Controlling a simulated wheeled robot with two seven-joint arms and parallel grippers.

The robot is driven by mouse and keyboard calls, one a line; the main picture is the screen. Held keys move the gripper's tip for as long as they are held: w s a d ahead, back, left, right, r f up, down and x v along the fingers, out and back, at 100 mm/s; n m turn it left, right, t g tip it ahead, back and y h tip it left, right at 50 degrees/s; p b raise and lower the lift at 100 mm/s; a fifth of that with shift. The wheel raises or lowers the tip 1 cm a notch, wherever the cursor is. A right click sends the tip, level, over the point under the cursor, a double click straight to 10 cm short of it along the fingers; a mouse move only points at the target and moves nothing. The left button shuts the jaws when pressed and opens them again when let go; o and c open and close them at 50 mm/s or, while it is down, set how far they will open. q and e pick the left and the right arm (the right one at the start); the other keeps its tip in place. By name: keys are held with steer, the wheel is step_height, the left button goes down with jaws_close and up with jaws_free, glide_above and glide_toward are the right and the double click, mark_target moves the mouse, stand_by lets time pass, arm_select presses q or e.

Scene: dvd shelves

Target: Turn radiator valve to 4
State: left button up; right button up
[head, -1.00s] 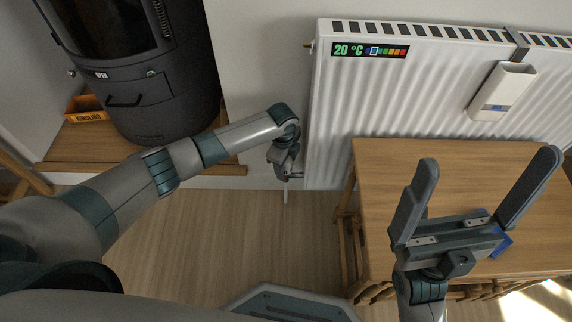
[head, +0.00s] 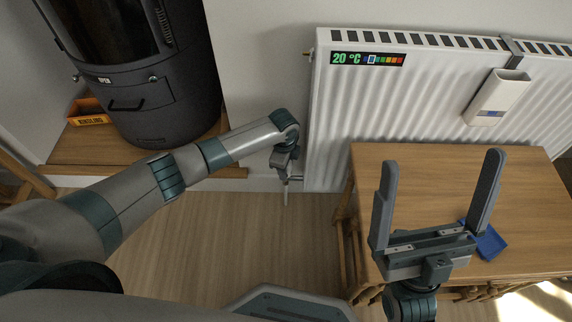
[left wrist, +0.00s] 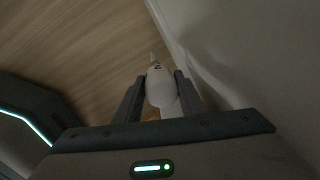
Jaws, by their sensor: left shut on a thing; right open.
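The white radiator (head: 420,100) stands against the wall, with a temperature strip (head: 368,60) reading 20 °C at its upper left. The white valve knob (left wrist: 160,88) shows in the left wrist view between the fingers of my left gripper (left wrist: 158,92), which is shut on it. A dark mark like a 2 shows near the knob's tip. In the head view my left gripper (head: 286,175) is at the radiator's lower left corner and hides most of the knob. My right gripper (head: 438,185) is open and empty above the wooden table.
The wooden table (head: 450,165) stands in front of the radiator with a blue object (head: 488,243) on it, partly behind my right gripper. A white holder (head: 497,97) hangs on the radiator. A dark stove (head: 150,90) and orange box (head: 88,113) stand left. Floor lies between.

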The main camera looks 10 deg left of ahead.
arm_select(q)
steer(key=n+p, duration=0.4)
steer(key=shift+r+p, duration=0.15)
steer(key=shift+p, duration=0.15)
arm_select(e)
steer(key=w+a+f+g+h, duration=0.1)
steer(key=a+f+g+h, duration=0.1)
steer(key=a+f+g, duration=0.45)
arm_select(q)
steer(key=n+p, duration=0.2)
steer(key=shift+n+y, duration=0.4)
steer(key=n+p, duration=0.2)
steer(key=n, duration=0.1)
steer(key=shift+n, duration=0.3)
steer(key=shift+f+n, duration=0.2)
steer(key=shift+n, duration=0.4)
arm_select(e)
steer(key=shift+w+d+f+m+g+h, duration=0.25)
steer(key=shift+d+f+g+h, duration=0.35)
steer(key=shift+f+g, duration=1.9)
steer(key=shift+w+d+f+m+g+h, duration=0.15)
steer(key=shift+w+d+f+g+h, duration=0.55)
steer(key=shift+f, duration=3.05)
steer(key=shift+d+f+m+g+h, duration=0.25)
steer(key=shift+d+f+g, duration=0.45)
steer(key=shift+f+g, duration=1.95)
steer(key=shift+f+t, duration=0.5)
arm_select(q)
steer(key=o, duration=1)
steer(key=shift+o, duration=0.2)
